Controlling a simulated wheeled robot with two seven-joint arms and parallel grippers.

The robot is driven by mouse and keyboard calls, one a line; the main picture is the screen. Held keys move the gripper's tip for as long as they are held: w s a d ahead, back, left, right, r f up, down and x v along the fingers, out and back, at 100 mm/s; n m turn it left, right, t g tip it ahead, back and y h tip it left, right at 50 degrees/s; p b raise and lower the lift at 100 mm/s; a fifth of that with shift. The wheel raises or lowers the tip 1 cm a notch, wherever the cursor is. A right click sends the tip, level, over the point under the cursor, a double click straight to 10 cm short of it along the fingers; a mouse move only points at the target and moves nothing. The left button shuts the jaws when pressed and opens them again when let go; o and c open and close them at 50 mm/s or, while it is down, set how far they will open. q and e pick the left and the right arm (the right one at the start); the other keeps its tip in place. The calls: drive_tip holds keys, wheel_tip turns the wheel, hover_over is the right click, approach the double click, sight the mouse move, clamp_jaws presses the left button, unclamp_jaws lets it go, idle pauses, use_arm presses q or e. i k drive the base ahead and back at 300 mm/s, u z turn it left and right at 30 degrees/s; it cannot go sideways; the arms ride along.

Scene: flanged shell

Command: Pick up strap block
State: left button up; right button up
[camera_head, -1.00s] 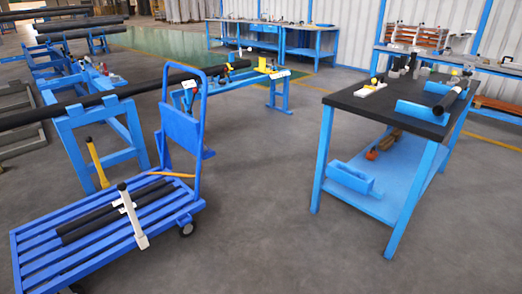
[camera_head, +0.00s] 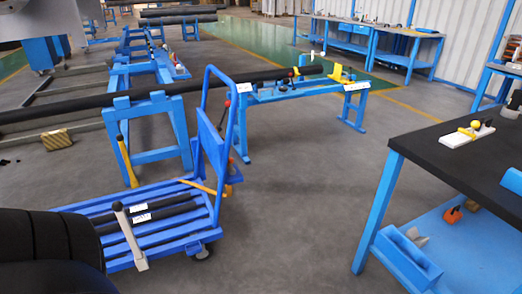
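I cannot tell for certain which thing is the strap block. A small tan block with dark markings (camera_head: 57,139) lies on the floor at the left, beyond the cart and near the long dark pipe. A white block with a yellow knob (camera_head: 467,133) sits on the dark-topped workbench at the right. Neither of my grippers is in view. A large black rounded form, seemingly a part of my arm, fills the lower left corner and hides part of the cart.
A blue cart (camera_head: 165,236) carries dark bars and a grey-handled tool (camera_head: 130,236). Blue stands (camera_head: 150,128) hold a long dark pipe (camera_head: 60,115). The workbench (camera_head: 440,160) has a lower shelf with a blue holder (camera_head: 408,262). Open floor (camera_head: 295,190) lies between cart and workbench.

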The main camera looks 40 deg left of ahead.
sight(233, 171)
drive_tip(key=u, duration=0.45)
drive_tip(key=i, duration=1.65)
drive_tip(key=u, duration=1.75)
drive_tip(key=i, duration=0.75)
drive_tip(key=u, duration=0.65)
drive_tip(key=i, duration=0.5)
drive_tip(key=z, duration=0.05)
